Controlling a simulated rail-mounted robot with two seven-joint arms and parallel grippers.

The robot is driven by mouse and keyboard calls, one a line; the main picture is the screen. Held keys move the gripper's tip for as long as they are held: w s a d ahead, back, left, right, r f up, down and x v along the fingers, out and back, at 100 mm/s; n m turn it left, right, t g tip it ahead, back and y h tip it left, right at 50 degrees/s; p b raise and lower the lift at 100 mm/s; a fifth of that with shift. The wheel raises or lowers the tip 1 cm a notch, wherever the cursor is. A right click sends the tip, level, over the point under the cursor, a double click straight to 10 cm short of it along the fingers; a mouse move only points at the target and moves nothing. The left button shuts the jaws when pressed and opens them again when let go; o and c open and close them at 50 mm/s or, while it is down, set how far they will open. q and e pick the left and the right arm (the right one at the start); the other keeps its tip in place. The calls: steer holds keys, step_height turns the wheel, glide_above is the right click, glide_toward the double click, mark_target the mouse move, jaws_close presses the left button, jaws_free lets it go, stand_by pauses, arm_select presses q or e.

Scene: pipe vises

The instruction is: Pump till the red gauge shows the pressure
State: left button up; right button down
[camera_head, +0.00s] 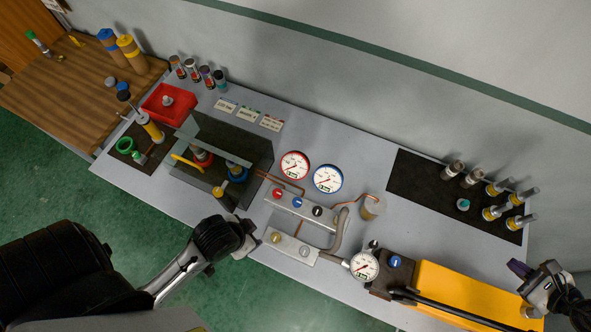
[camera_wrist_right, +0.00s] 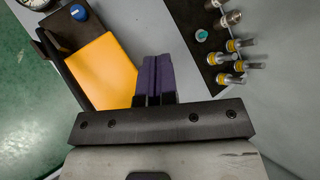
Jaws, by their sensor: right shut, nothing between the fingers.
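The red-rimmed gauge (camera_head: 295,165) stands at mid-table beside a blue-rimmed gauge (camera_head: 328,179); its needle is too small to read surely. A hand pump with an orange body (camera_head: 455,290) lies at the front right, with a black lever (camera_head: 440,309) along its front side and a white gauge (camera_head: 364,266) at its left end. The orange body also shows in the right wrist view (camera_wrist_right: 103,72). My right gripper (camera_head: 518,268), with purple fingers, is shut and empty near the pump's right end, apart from the lever. My left gripper (camera_head: 245,236) hangs over the front edge; its fingers are unclear.
A manifold (camera_head: 297,205) with red, blue and black knobs and a lower block (camera_head: 290,244) with two knobs stand left of the pump. A blue knob (camera_head: 395,261) sits at the pump's left end. A dark mat (camera_head: 425,180) holds several fittings. A clear shield (camera_head: 235,145) stands left.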

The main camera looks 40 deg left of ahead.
steer(key=s+d+r+n+g+h, duration=0.2)
steer(key=s+d+g+h, duration=0.15)
steer(key=d, duration=0.85)
steer(key=s+d+r+n+g+h, duration=0.15)
steer(key=d+h, duration=0.35)
steer(key=d, duration=0.7)
steer(key=shift+y, duration=0.25)
steer(key=shift+s+d+f+b, duration=0.1)
steer(key=shift+f+b, duration=2.2)
steer(key=shift+f, duration=1)
steer(key=shift+d+f+b, duration=0.15)
steer(key=shift+f+b, duration=0.55)
steer(key=f+b, duration=0.2)
steer(key=d+f+b, duration=0.1)
steer(key=f+b, duration=0.1)
steer(key=shift+w+d, duration=0.1)
steer(key=shift+w, duration=0.1)
steer(key=shift+f, duration=0.1)
